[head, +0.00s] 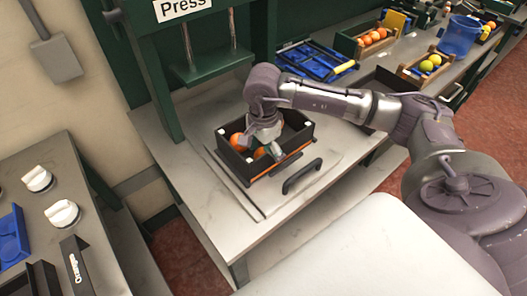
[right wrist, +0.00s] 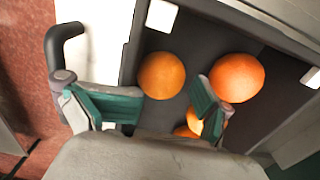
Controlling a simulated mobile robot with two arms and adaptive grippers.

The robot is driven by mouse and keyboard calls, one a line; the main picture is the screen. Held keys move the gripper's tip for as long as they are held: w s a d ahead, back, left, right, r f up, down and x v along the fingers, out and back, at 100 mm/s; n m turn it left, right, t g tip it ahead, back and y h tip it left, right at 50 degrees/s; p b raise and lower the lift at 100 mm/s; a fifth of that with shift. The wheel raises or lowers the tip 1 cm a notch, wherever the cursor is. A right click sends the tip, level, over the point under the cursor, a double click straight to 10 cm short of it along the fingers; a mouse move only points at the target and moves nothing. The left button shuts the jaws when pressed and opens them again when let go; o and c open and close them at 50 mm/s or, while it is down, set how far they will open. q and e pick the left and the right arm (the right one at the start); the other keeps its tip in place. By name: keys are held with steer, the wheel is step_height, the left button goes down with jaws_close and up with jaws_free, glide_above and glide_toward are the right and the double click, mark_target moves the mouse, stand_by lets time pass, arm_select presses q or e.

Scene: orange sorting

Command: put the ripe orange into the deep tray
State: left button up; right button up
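Three oranges lie in a black box with an orange stripe along its side (head: 258,174) under the press. In the right wrist view one is a duller orange (right wrist: 162,75), one a brighter red-orange (right wrist: 237,77), and a third (right wrist: 190,128) is partly hidden behind a finger. Which one is the ripe orange I cannot tell for sure. My right gripper (head: 268,148) is over the box, pointing down, its fingers spread with nothing held. In the right wrist view one finger is near the box wall and the other overlaps the oranges. Which container is the deep tray is unclear. My left gripper is out of view.
A dark tray (head: 345,108) sits behind my right arm. Farther back are blue trays (head: 318,62), wooden crates of orange (head: 372,38) and yellow-green fruit (head: 430,62), and a blue bucket (head: 460,36). A black handle (head: 302,177) stands before the box. The press posts rise behind it.

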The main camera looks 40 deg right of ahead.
steer(key=shift+r, duration=0.1)
steer(key=shift+d+r+p, duration=0.1)
steer(key=shift+r+p, duration=2.05)
steer(key=shift+r, duration=2.35)
